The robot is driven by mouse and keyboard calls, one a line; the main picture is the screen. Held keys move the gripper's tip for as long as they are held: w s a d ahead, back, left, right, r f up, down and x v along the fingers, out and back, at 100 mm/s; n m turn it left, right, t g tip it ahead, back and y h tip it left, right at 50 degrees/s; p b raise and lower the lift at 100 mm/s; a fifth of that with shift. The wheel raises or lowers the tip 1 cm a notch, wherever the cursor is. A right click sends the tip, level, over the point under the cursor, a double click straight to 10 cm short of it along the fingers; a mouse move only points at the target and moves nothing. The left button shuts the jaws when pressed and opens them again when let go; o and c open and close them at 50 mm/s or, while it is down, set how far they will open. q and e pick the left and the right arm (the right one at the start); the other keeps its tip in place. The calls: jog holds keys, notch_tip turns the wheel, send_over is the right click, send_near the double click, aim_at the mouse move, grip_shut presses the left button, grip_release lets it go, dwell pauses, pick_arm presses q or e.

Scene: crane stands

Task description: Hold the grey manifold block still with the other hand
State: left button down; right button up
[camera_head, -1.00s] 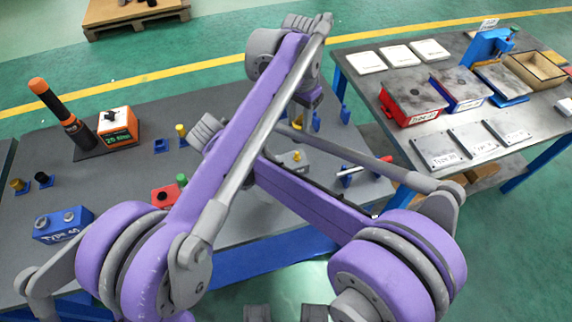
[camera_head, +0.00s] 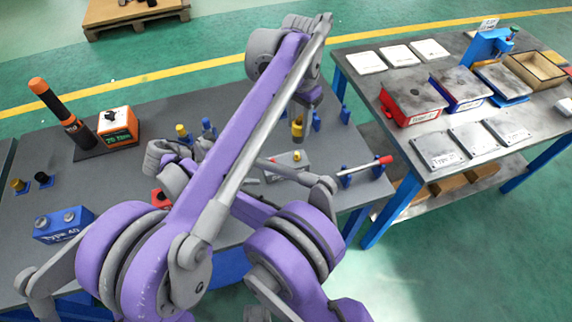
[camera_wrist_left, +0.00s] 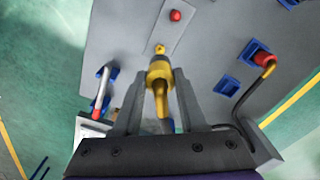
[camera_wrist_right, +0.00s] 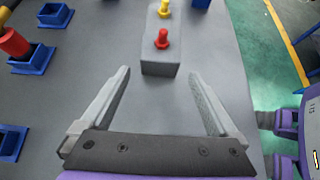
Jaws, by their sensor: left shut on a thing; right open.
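The grey manifold block (camera_head: 287,166) stands on the dark table, with a small yellow knob on top; my purple arm partly covers it in the head view. In the right wrist view the block (camera_wrist_right: 160,68) shows a red knob and, farther off, a yellow one. My left gripper (camera_wrist_left: 159,74) is shut on a yellow tool (camera_wrist_left: 160,72), held above the block (camera_head: 297,126). I cannot tell whether its tip touches the yellow knob. My right gripper (camera_wrist_right: 160,77) is open and empty, its fingers pointing at the block's near end, apart from it.
A rack with a red-handled tool (camera_head: 382,159) stands right of the block. Blue holders (camera_wrist_right: 30,60) lie left in the right wrist view. A blue Type 40 box (camera_head: 63,226) and an orange device (camera_head: 118,127) stand left. A second table (camera_head: 455,150) holds trays.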

aim_at(264, 170)
jog(key=shift+x, duration=2.95)
grip_shut()
